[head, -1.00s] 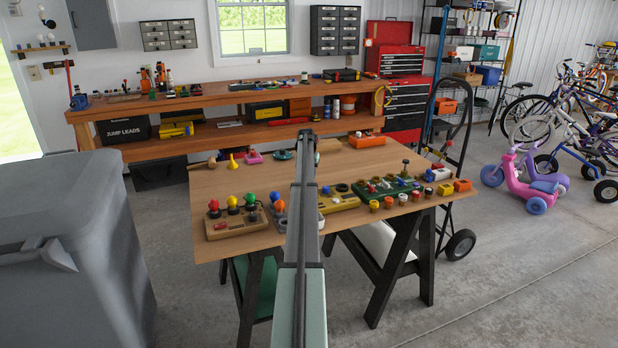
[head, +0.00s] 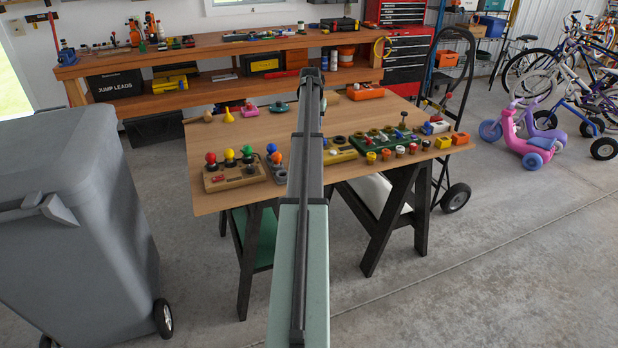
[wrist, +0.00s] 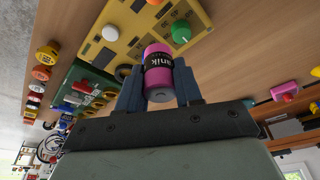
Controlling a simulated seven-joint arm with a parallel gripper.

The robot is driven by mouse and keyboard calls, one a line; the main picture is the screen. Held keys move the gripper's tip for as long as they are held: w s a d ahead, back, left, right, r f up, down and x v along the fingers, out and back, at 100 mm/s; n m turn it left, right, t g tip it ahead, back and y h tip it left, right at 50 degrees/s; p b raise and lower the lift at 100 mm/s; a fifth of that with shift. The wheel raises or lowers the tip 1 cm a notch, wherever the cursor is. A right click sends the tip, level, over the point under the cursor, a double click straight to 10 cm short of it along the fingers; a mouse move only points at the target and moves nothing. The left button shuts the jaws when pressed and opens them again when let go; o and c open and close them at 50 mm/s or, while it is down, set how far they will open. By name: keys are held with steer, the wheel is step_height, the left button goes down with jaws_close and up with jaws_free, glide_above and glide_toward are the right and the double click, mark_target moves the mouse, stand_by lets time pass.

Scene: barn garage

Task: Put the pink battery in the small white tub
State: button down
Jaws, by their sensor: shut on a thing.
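The pink battery (wrist: 159,58), with a black label band, is held between the two blue-grey fingers of my gripper (wrist: 160,84) in the wrist view. Its grey end faces the camera. The wooden tabletop and a yellow board show behind it; the height of the battery above the table is hard to tell. In the head view my arm runs up the middle, and its far end (head: 312,78) overlaps the table's back edge. The battery is hidden there. I cannot pick out the small white tub with certainty in either view.
The wooden table (head: 240,140) carries a tan board with coloured knobs (head: 231,174), a green board (head: 383,140), a yellow board (head: 340,156) and several small coloured pots along the front right. An orange item (head: 365,92) lies at the back. A grey bin (head: 75,220) stands left.

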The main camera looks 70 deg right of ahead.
steer(key=s+a+f+n, duration=0.2)
steer(key=s+a+n, duration=0.15)
steer(key=a, duration=0.95)
steer(key=shift+n+t, duration=0.45)
steer(key=shift+t, duration=0.15)
steer(key=shift+s+f, duration=0.15)
steer(key=shift+f, duration=4.7)
steer(key=shift+f, duration=0.15)
steer(key=c, duration=1)
jaws_free()
steer(key=shift+c, duration=0.2)
steer(key=v, duration=1.2)
steer(key=shift+d+r, duration=0.2)
steer(key=shift+r, duration=0.05)
